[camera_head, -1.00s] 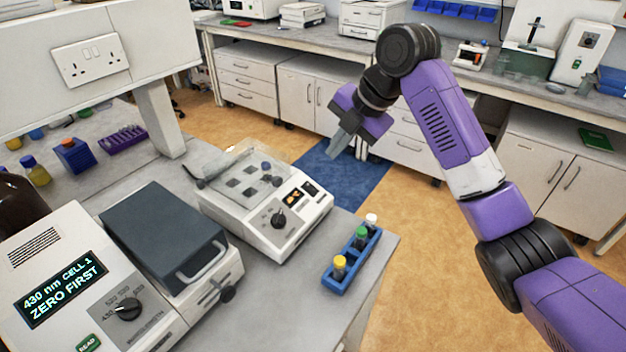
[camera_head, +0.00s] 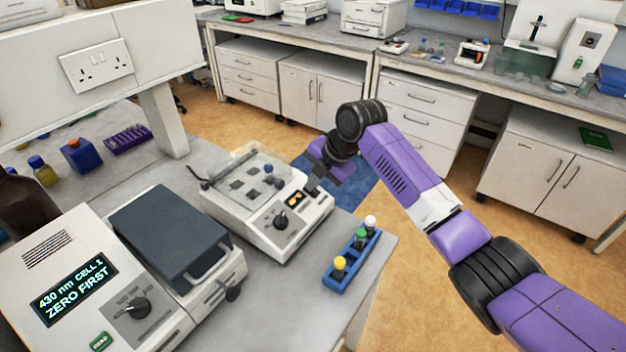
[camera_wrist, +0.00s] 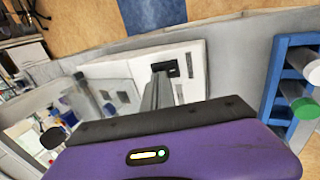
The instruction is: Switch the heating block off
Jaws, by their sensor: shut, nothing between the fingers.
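The heating block (camera_head: 262,232) is a white box on the grey bench, with a clear lid over its wells, a small lit amber display (camera_head: 295,198) and a black knob (camera_head: 281,220) on its sloped front panel. My gripper (camera_head: 311,187) is shut and empty, with its tips at or just above the panel's right end, beside the display. In the wrist view the closed fingers (camera_wrist: 160,88) point at a dark patch (camera_wrist: 172,68) on the white panel. Whether they touch it I cannot tell. Part of the panel is hidden by the fingers.
A blue rack (camera_head: 350,262) with several capped vials stands near the bench's right edge. A spectrophotometer (camera_head: 60,300) with a dark lid stands at left. A socket box (camera_head: 96,66) on a post rises behind. Floor lies right of the bench.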

